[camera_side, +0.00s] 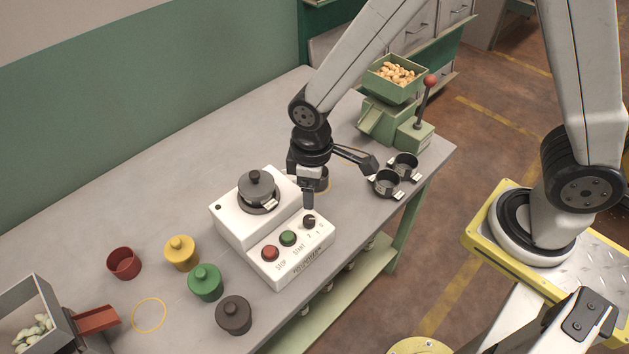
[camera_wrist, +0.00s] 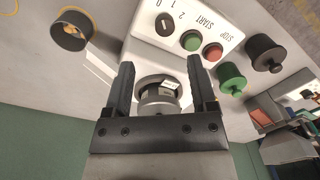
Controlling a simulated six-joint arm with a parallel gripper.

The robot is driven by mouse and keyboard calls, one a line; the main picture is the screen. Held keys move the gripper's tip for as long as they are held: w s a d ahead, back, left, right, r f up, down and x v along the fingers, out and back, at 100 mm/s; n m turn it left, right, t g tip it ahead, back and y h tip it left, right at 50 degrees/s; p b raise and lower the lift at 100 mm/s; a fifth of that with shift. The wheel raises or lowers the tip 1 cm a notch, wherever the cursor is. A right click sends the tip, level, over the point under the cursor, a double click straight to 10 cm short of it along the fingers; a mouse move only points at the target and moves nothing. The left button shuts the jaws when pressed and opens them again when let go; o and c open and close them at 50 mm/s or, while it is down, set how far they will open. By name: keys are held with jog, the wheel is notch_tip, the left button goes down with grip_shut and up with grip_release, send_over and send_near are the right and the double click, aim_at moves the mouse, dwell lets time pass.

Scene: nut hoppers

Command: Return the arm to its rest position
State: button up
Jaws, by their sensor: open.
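My gripper (camera_side: 308,190) hangs from my arm beside the white machine (camera_side: 240,226), at its right back side in the side view. In the wrist view my gripper (camera_wrist: 161,68) has its two dark fingers spread apart. The machine's round grey lid (camera_wrist: 158,100) shows between and beyond the fingers, and nothing is held. In the side view the lid with its black knob (camera_side: 256,187) sits on top of the machine, apart from my gripper. A dark cup (camera_wrist: 72,33) stands on the table at the upper left of the wrist view, partly hidden behind my gripper in the side view.
A green hopper of nuts (camera_side: 396,73) with a red-knobbed lever stands at the back, with two dark cups (camera_side: 386,184) near it. Red (camera_side: 124,263), yellow (camera_side: 181,254), green (camera_side: 205,283) and dark (camera_side: 234,315) pots stand front left. The table's left back (camera_side: 150,185) is clear.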

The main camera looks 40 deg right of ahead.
jog(key=s+d+r+m+t, duration=0.1)
jog(key=s+d+r+m, duration=0.1)
jog(key=d, duration=0.5)
jog(key=s+d+r+m+t, duration=0.1)
jog(key=s+d+r+m, duration=0.2)
jog(key=d, duration=0.5)
jog(key=shift+d+r+m+t, duration=0.2)
jog(key=shift+r+m+t, duration=0.25)
jog(key=shift+m, duration=0.65)
